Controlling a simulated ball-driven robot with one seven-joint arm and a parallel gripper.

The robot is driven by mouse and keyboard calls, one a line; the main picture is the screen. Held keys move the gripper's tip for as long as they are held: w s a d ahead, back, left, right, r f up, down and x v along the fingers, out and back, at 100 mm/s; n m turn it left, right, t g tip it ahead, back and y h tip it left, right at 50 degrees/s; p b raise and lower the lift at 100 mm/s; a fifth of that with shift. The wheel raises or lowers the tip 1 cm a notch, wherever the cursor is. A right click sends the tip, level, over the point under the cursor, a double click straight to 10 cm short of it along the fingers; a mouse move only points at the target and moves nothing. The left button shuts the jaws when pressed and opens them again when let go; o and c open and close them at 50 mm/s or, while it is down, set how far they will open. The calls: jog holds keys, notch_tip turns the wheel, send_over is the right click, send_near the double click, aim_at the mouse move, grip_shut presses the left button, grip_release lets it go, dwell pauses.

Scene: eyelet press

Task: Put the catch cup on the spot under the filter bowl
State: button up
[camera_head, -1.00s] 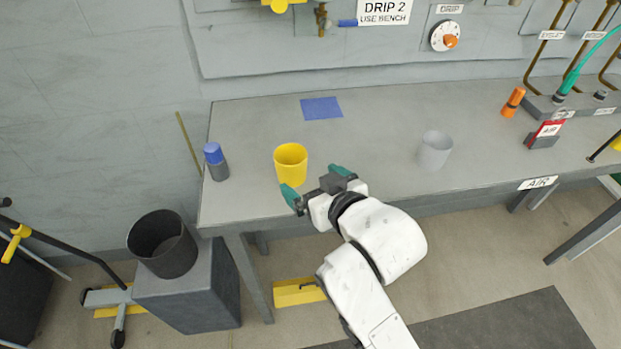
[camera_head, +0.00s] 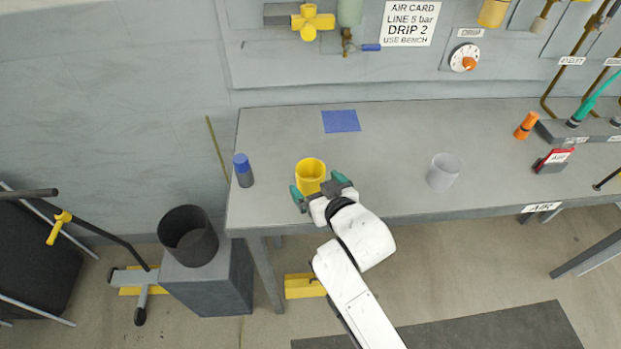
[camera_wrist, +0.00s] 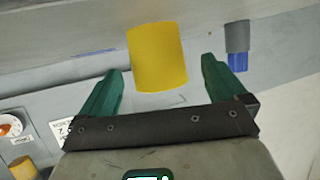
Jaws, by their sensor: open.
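A yellow cup (camera_head: 310,177) stands upright on the bench, near its left front part. My gripper (camera_head: 317,184) is open at the cup's near side, with green fingers. In the wrist view the yellow cup (camera_wrist: 158,58) shows between the two fingers (camera_wrist: 163,75), with a gap on each side; I cannot tell how deep it sits between them. A flat blue square (camera_head: 341,121) lies on the bench behind the cup, slightly right. A pale green bowl-like part (camera_head: 350,10), cut off by the top edge, hangs on the wall panel above the square.
A grey cup (camera_head: 443,171) stands to the right on the bench (camera_head: 400,125). A blue-capped grey bottle (camera_head: 243,170) stands left of the yellow cup. A dark bin (camera_head: 188,236) sits on a block left of the bench. The bench between cup and blue square is clear.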

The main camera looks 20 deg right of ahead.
aim_at(306, 174)
jog(key=shift+f+p+x, duration=0.2)
jog(key=shift+p+x, duration=0.05)
jog(key=shift+x, duration=1.05)
jog(key=shift+f+p+x, duration=0.2)
jog(key=shift+p+x, duration=0.05)
jog(key=shift+x, duration=1.05)
jog(key=shift+s+d, duration=0.15)
jog(key=shift+d, duration=0.05)
jog(key=shift+c, duration=0.4)
jog(key=c, duration=1.1)
